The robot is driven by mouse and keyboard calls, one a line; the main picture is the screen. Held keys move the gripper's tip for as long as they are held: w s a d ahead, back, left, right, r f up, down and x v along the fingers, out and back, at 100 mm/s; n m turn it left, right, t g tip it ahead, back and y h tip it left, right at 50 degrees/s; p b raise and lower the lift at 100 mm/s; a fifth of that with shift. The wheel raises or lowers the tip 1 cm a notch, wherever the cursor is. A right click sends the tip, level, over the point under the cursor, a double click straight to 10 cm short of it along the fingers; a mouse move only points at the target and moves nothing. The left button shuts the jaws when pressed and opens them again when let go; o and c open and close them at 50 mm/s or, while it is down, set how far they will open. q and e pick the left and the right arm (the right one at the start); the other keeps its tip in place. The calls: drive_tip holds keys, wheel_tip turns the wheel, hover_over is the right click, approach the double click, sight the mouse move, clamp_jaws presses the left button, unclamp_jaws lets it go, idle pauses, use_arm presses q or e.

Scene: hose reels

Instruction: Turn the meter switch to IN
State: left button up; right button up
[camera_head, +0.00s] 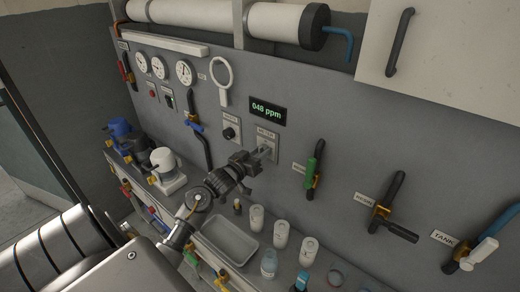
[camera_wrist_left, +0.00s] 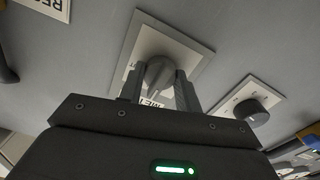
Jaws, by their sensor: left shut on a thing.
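The meter switch is a grey round knob (camera_wrist_left: 158,72) on a pale square plate (camera_wrist_left: 203,55) fixed to the grey wall panel. In the head view its plate (camera_head: 267,135) is just below the green-lit display reading "048 ppm" (camera_head: 267,110). My left gripper (camera_head: 265,154) reaches the plate from the lower left, and its fingers hide most of the knob there. In the left wrist view the gripper (camera_wrist_left: 160,78) has one finger on each side of the knob, shut on it. The plate's label is partly covered, so I cannot read the switch position. My right gripper is out of view.
A second dark knob (camera_head: 229,133) is on a plate to the left. A green-handled valve (camera_head: 314,168) is to the right. Gauges (camera_head: 183,72) and a ring-shaped holder (camera_head: 223,75) are up left.

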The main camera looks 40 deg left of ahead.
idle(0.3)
use_arm(q)
drive_tip(key=o, duration=1)
drive_tip(key=shift+c, duration=0.2)
drive_tip(key=s+b, duration=0.3)
drive_tip(key=s, duration=0.7)
drive_tip(key=shift+s, duration=0.4)
drive_tip(key=shift+d, duration=0.1)
